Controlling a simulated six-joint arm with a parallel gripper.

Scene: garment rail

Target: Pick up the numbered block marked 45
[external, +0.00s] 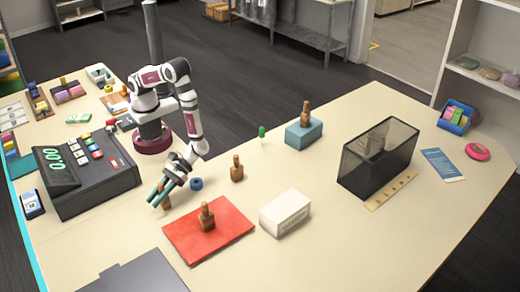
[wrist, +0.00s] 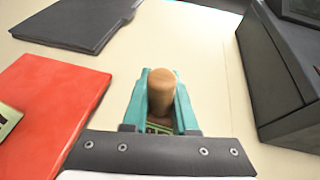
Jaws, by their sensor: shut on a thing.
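My gripper (external: 158,196) reaches down to the table left of the red folder (external: 185,240). Its teal fingers (wrist: 161,98) are shut on a wooden-handled block (wrist: 161,92); part of this block also shows between the fingers in the external view (external: 166,204). A greenish label shows at its base, but I cannot read a number. Similar blocks stand elsewhere: one on the red folder (external: 207,217), one on bare table (external: 237,169) and one on a blue box (external: 304,114). I cannot tell which is marked 45.
A cash register (external: 85,170) stands left of my gripper. A dark folder (external: 135,277) lies at the front edge. A blue ring (external: 196,184) is close behind my gripper. A white box (external: 285,213) and a dark mesh bin (external: 377,160) stand to the right.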

